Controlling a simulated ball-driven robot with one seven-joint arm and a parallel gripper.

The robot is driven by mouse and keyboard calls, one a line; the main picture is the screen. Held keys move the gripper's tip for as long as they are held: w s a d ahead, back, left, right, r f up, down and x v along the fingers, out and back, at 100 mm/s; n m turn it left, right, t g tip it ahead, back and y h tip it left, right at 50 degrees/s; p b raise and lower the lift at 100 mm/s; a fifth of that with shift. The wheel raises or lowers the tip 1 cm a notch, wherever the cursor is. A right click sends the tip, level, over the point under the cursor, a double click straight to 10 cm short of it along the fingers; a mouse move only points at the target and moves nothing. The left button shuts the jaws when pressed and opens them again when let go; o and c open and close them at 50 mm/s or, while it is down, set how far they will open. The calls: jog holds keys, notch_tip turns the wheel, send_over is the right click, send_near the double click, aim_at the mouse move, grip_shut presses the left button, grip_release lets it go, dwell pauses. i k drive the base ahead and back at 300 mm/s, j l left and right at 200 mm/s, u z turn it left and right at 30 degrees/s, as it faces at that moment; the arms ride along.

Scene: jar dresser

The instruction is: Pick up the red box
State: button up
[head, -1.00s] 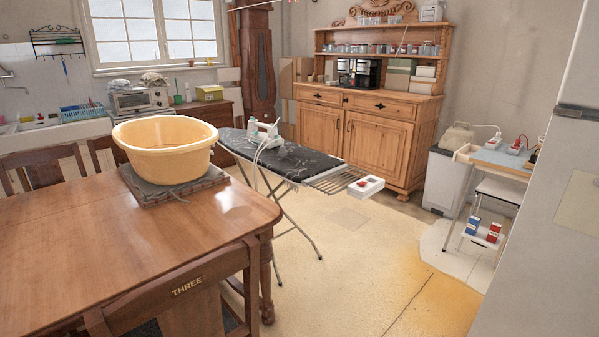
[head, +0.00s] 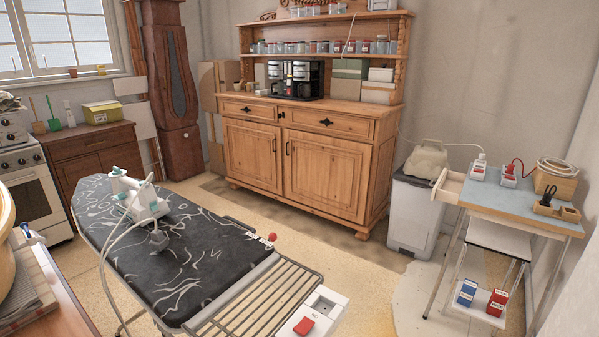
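A small red box (head: 497,303) with a white lower part stands on the low white shelf (head: 476,305) under the desk at the right of the head view. A similar blue box (head: 466,293) stands just left of it, with a small gap between them. My gripper is not in view.
The desk (head: 520,204) holds white and red switch boxes. A grey bin (head: 414,215) stands left of it. The ironing board (head: 170,250) with an iron (head: 146,201) fills the left foreground; a white box with a red button (head: 312,313) is on its rack. Floor shows between board and desk.

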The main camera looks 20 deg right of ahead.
aim_at(499, 298)
jog(key=i+z, duration=0.25)
jog(key=i, duration=0.85)
jog(key=i+j+z, duration=0.1)
jog(key=i+z, duration=0.2)
jog(key=i, duration=0.8)
jog(key=i+l+z, duration=0.1)
jog(key=i+z, duration=0.2)
jog(key=z, duration=0.15)
jog(key=i+z, duration=0.25)
jog(key=z, duration=0.25)
jog(key=i+j+z, duration=0.15)
jog(key=z, duration=0.3)
jog(key=i+j+z, duration=0.25)
jog(key=z, duration=0.2)
jog(key=i+j+z, duration=0.1)
jog(key=j+z, duration=0.4)
jog(key=j, duration=0.3)
